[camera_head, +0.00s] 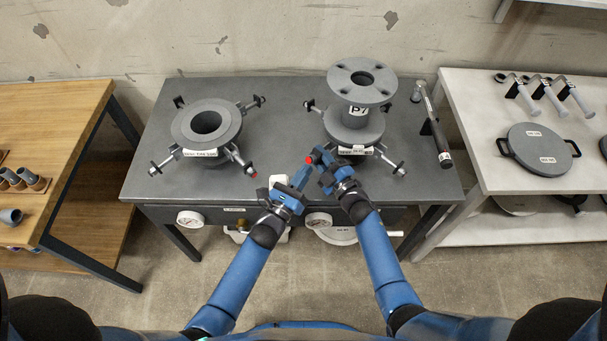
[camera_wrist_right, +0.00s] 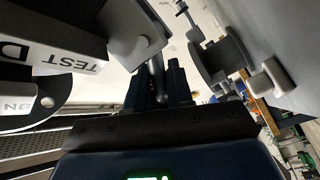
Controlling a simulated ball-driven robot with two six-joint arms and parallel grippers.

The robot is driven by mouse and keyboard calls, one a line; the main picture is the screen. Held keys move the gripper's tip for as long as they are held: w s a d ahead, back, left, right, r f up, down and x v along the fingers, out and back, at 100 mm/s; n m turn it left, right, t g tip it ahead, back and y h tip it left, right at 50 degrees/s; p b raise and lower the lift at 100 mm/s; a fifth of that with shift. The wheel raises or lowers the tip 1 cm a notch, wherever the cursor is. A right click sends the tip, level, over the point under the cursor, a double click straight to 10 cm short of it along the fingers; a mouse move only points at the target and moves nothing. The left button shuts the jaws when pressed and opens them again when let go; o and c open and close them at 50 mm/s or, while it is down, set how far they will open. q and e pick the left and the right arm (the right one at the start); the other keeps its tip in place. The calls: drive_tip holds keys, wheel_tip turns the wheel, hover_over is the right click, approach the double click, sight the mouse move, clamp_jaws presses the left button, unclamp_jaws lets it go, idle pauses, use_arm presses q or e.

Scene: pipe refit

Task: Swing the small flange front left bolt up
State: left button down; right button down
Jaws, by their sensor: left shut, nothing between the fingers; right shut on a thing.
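The small flange (camera_head: 345,144) is on the right of the grey bench, with a grey spool (camera_head: 360,95) standing upright on it. Its front left bolt shows a red tip (camera_head: 309,160) beside my right gripper. My right gripper (camera_head: 318,158) is at the flange's front left and is shut on this bolt. In the right wrist view a grey rod, the bolt (camera_wrist_right: 155,80), is between the dark fingers (camera_wrist_right: 160,88); its exact tilt is hard to tell. My left gripper (camera_head: 300,176) is shut and empty, just left of and below the right one.
A wider flange (camera_head: 207,125) with splayed bolts stands on the left of the bench (camera_head: 270,100). A torque wrench (camera_head: 436,130) lies at the bench's right. A white table (camera_head: 500,205) holds a dark round cover (camera_head: 538,147).

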use_arm(q)
drive_tip(key=shift+w+d+r, duration=0.1)
drive_tip(key=shift+w+r, duration=0.1)
drive_tip(key=shift+r, duration=0.25)
drive_tip(key=shift+w+d+r, duration=0.1)
drive_tip(key=shift+w+r, duration=0.05)
drive_tip(key=shift+r, duration=0.25)
use_arm(e)
drive_tip(key=c, duration=1.1)
unclamp_jaws()
drive_tip(key=shift+c, duration=0.2)
use_arm(q)
drive_tip(key=shift+a+f, duration=0.1)
drive_tip(key=shift+f, duration=0.05)
